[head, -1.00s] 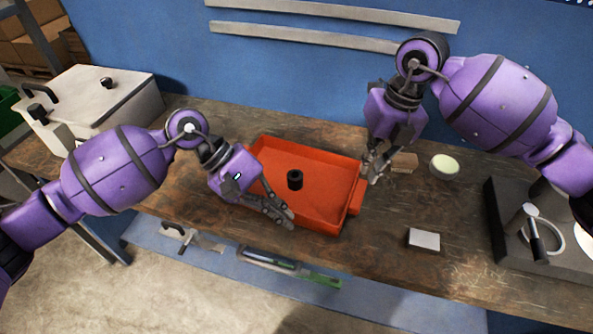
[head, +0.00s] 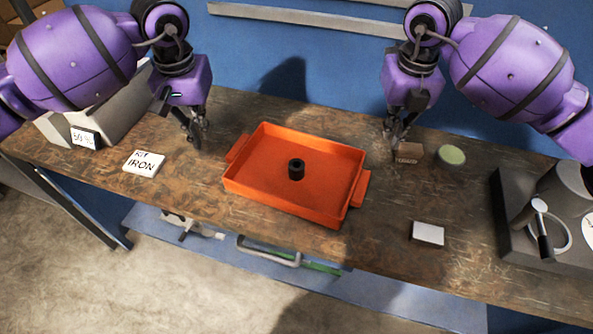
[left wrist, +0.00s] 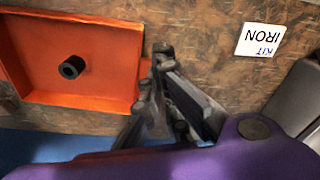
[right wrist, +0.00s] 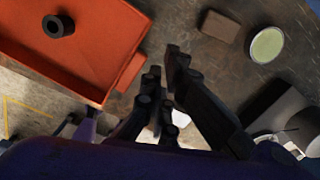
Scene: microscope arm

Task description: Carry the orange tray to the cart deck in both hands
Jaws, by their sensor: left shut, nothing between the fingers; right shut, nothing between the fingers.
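The orange tray (head: 262,203) lies flat on the wooden bench, with a side handle at its left (head: 238,149) and right (head: 361,190). A black hollow cylinder (head: 297,169) stands inside it. My left gripper (head: 196,143) is shut and empty, pointing down left of the tray and clear of its left handle. My right gripper (head: 392,148) is shut and empty, beyond the tray's right end. The tray also shows in the left wrist view (left wrist: 110,60) and right wrist view (right wrist: 95,30). I cannot make out a cart deck.
A "KIT IRON" card (head: 144,163) lies left of the tray. A small brown block (head: 409,152) is close to my right gripper, beside a round green-topped dish (head: 451,156). A white-topped block (head: 428,233) and a dark equipment base (head: 510,225) stand at the right. A blue wall is behind.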

